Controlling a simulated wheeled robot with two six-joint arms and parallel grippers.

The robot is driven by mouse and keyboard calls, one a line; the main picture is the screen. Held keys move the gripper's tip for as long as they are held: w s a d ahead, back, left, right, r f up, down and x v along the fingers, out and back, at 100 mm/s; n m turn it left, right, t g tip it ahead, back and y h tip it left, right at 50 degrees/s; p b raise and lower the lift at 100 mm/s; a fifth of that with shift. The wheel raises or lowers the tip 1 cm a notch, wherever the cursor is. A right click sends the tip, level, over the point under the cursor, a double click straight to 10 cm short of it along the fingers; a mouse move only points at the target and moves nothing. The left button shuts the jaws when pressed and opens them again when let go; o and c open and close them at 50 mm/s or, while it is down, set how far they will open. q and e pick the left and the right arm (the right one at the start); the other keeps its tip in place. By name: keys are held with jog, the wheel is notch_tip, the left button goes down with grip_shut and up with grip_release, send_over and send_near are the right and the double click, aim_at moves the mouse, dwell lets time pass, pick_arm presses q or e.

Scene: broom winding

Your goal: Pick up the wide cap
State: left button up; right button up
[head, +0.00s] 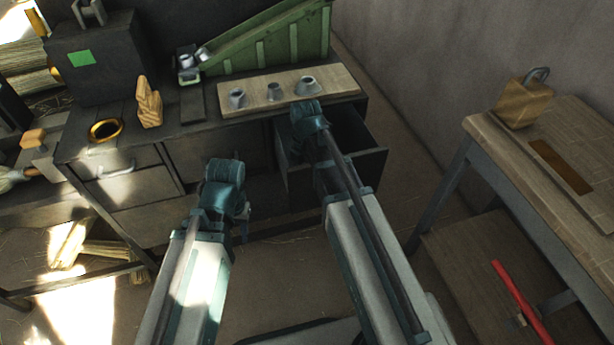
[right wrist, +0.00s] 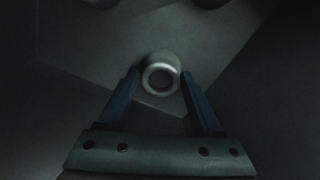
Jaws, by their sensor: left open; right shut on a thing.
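Three small grey metal caps stand on a wooden board (head: 345,81) on the dark bench in the head view: a left one (head: 237,97), a middle one (head: 274,91) and a wider, sloping-sided one (head: 307,86) at the right. My right gripper (right wrist: 160,78) is shut on a round grey metal piece (right wrist: 161,86) with a ring-shaped end and a dark hole. In the head view its wrist is just in front of the wide cap and hides the fingers; I cannot tell whether the held piece is that cap. My left gripper (head: 243,218) is open, in front of the bench, apart from the caps.
An open drawer (head: 362,160) sticks out below the board, beside my right arm. A green sloped chute (head: 270,45) stands behind the board. A wooden figure (head: 149,103) and a brass ring (head: 105,130) are at the left. A table with a padlock-shaped block (head: 524,103) is at right.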

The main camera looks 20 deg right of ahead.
jog(key=shift+r, duration=0.15)
notch_tip(320, 180, up, 10)
jog(key=p, duration=1)
